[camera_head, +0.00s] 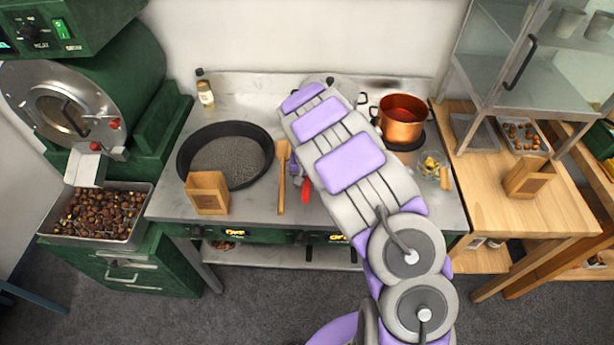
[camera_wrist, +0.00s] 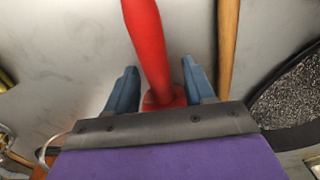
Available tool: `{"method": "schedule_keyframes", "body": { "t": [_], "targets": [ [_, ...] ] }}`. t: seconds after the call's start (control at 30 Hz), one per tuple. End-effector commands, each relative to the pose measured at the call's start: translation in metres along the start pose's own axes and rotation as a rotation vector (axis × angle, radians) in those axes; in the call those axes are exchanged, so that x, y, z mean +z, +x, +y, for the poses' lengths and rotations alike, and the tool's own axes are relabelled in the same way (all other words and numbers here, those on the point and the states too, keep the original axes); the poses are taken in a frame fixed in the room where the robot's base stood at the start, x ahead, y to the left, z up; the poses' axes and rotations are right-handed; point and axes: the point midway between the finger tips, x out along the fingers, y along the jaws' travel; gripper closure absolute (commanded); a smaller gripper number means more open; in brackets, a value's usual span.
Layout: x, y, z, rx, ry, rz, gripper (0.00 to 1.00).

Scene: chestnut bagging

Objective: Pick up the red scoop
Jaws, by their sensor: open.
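The red scoop (camera_head: 306,190) lies on the metal worktop, mostly hidden by my arm in the head view. In the wrist view the red scoop (camera_wrist: 148,42) runs from the top edge down between my fingers and widens near the gripper body, which hides the rest. My gripper (camera_wrist: 159,68) is open, with one blue finger on each side of the scoop. Gaps show between the scoop and both fingers. In the head view my gripper is mostly hidden behind my arm.
A wooden spoon (camera_head: 282,180) lies close beside the scoop. A black pan (camera_head: 182,160) and a paper bag (camera_head: 207,193) stand to the left. A copper pot (camera_head: 402,122) and a small glass bowl (camera_head: 432,164) are to the right of my arm.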

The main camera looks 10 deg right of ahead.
Motion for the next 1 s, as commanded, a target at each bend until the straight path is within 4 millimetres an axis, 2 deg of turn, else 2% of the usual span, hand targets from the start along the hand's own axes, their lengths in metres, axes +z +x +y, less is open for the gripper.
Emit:
{"method": "schedule_keyframes", "body": {
  "t": [0.07, 0.27, 0.8, 1.0],
  "targets": [
    [0.0003, 0.0065, 0.0004, 0.001, 0.000, -0.001, 0.47],
    [0.0000, 0.0055, 0.0002, 0.000, 0.000, 0.002, 0.47],
    [-0.0003, 0.0053, 0.0002, 0.001, 0.000, 0.002, 0.98],
    [-0.0004, 0.0052, 0.0002, 0.000, 0.000, 0.002, 1.00]
  ]
}}
